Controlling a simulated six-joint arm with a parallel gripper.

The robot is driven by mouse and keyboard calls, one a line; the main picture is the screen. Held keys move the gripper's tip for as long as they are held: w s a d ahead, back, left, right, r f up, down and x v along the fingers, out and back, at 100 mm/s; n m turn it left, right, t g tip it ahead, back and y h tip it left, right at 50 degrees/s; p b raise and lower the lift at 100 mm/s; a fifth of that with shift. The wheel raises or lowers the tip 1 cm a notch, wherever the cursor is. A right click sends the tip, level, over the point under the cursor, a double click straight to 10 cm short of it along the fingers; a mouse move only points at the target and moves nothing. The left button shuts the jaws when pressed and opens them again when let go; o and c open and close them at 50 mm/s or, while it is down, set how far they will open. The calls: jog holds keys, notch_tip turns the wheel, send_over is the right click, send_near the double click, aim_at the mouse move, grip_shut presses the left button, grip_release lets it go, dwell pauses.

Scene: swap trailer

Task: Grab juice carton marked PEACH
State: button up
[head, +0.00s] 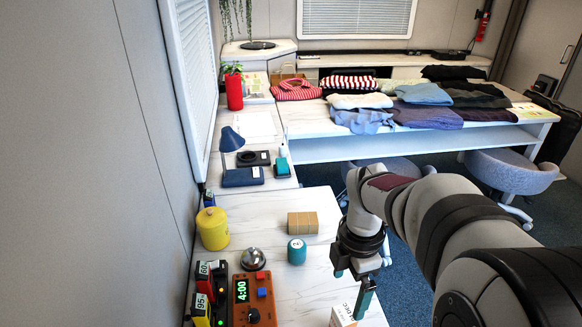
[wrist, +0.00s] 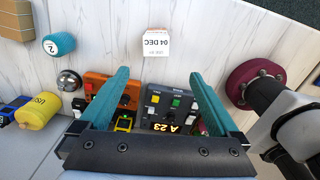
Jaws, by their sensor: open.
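A small white carton (wrist: 156,43) printed "04 DEC" stands on the pale wood counter in the wrist view. No PEACH mark is readable on it. It also shows in part at the bottom edge of the head view (head: 341,317). My gripper (wrist: 159,75) has its two teal fingers spread wide with nothing between them. In the wrist view the carton appears beyond the fingertips, roughly centred between them, and apart from them. In the head view my gripper (head: 352,286) hangs above the counter's right edge, close to the carton.
A teal cylinder (head: 297,251), a bell (head: 253,259), a tan block (head: 302,223) and a yellow canister (head: 212,229) stand left of my gripper. An orange timer (wrist: 107,88) and a dark display box (wrist: 167,104) sit below the fingers in the wrist view. Counter around the carton looks clear.

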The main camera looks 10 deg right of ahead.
aim_at(343, 323)
jog(key=shift+n, duration=0.5)
jog(key=f, duration=1)
jog(key=w+d+f, duration=0.1)
jog(key=f, duration=0.5)
grip_shut()
